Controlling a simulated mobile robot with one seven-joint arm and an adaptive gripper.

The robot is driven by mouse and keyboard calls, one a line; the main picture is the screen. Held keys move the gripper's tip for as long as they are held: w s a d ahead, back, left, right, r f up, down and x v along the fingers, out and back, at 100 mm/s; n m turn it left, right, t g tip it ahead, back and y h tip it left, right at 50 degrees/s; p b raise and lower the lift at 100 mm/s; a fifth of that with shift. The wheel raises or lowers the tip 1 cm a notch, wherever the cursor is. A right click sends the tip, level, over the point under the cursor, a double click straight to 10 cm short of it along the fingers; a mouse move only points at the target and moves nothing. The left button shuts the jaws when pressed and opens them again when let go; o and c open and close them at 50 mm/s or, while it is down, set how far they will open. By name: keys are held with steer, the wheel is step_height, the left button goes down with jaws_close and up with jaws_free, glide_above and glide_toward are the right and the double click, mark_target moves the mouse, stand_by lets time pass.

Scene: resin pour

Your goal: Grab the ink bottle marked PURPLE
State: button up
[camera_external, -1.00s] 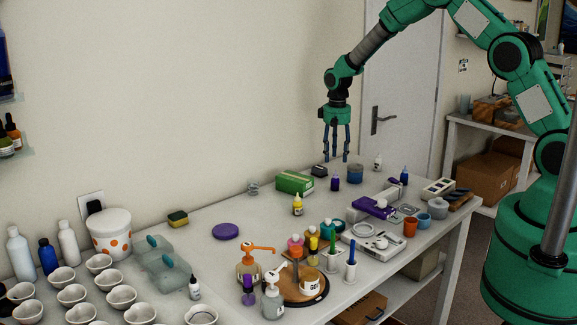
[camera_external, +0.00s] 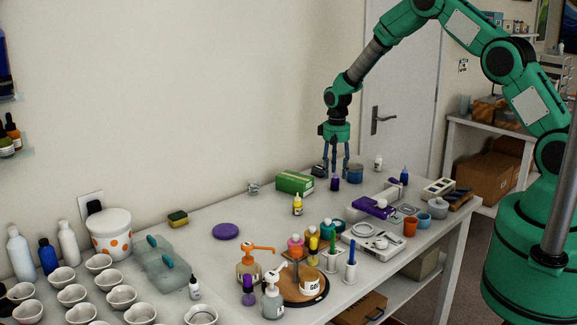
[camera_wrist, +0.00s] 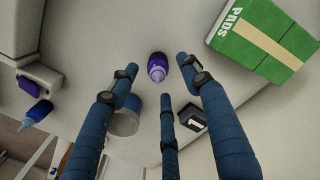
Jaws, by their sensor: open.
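A small purple ink bottle (camera_external: 335,183) stands on the table near the wall; its label cannot be read. It also shows in the wrist view (camera_wrist: 158,68), seen from above, between and a little beyond my fingertips. My gripper (camera_external: 336,168) points down just above the bottle, its fingers spread; in the wrist view the fingers (camera_wrist: 157,85) are open around empty space and do not visibly touch the bottle. Another bottle with a purple cap (camera_external: 248,290) stands at the front of the table.
A green PADS box (camera_external: 294,183) is left of the bottle. A blue-grey jar (camera_external: 354,173) and a black numbered block (camera_wrist: 192,117) are close to my fingers. A blue bottle (camera_external: 404,175) and a purple item (camera_external: 372,206) stand to the right. Bare table lies in front of the bottle.

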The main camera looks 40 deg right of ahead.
mark_target(336, 175)
steer(key=shift+s+f, duration=0.15)
steer(key=shift+f, duration=2.3)
jaws_close()
